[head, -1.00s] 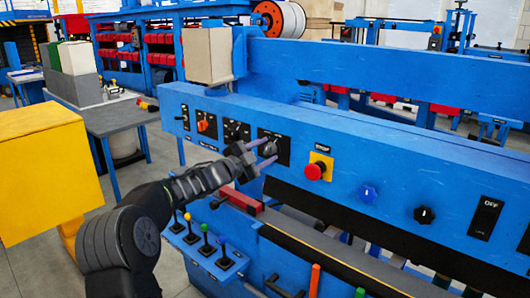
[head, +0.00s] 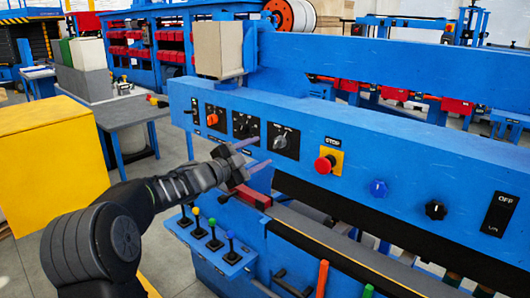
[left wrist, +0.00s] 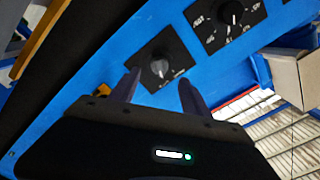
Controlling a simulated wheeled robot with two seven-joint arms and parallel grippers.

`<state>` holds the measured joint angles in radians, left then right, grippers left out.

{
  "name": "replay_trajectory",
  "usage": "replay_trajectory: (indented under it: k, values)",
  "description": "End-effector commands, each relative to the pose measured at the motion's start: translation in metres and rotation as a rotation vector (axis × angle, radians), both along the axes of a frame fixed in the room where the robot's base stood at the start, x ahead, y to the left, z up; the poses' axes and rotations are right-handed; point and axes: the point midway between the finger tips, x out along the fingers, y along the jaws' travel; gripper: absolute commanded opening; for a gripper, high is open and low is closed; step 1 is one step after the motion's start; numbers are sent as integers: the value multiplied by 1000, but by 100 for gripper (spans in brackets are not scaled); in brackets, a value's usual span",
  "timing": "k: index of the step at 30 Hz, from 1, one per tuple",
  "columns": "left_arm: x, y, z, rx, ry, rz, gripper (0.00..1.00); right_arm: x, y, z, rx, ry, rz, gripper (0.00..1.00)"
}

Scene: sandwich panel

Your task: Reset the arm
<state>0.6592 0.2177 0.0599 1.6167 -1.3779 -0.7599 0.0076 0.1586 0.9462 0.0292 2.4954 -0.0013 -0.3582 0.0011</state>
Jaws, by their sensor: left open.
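My left gripper (head: 252,158) is open and empty in the head view, in front of the blue panel (head: 400,165), below the black rotary knob (head: 286,139). Its two purple-grey fingers point to the right. In the left wrist view, the open fingers (left wrist: 157,92) point toward a black knob plate (left wrist: 160,68), with a gap between them. Another knob with markings (left wrist: 230,14) sits further up. The fingers appear apart from the panel. My right gripper is not in view.
A red stop button (head: 325,164) on a yellow plate, a blue knob (head: 378,188) and a black knob (head: 436,210) line the panel. Several coloured-top levers (head: 214,243) stand below the gripper. A yellow box (head: 50,155) is at the left.

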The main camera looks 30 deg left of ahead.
Motion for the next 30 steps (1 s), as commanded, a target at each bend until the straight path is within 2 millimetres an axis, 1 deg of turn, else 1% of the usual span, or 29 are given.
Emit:
replay_trajectory:
  k: [3, 17, 20, 22, 23, 25, 26, 27, 29, 30]
  values:
    - [-3, 0, 0, 0, 1, 1, 55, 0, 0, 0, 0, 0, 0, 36]
    - [-2, 1, 0, 0, 2, 2, 55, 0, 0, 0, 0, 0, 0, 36]
    - [-1, 7, -1, -22, 5, 31, 55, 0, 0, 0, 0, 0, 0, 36]
    - [-1, 13, -8, -75, 12, 65, 55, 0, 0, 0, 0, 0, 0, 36]
    - [-1, 15, -14, -111, 22, 86, 55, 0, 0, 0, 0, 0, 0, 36]
    - [-2, 20, -45, -228, 63, 144, 55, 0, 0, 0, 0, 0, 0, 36]
    - [-1, 18, -62, -279, 85, 162, 55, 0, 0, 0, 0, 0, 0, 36]
    - [-1, 14, -86, -352, 122, 188, 55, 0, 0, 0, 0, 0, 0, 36]
    - [-1, 2, -126, -460, 185, 224, 55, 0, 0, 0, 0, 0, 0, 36]
    - [-3, -9, -156, -534, 234, 247, 55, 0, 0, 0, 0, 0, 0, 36]
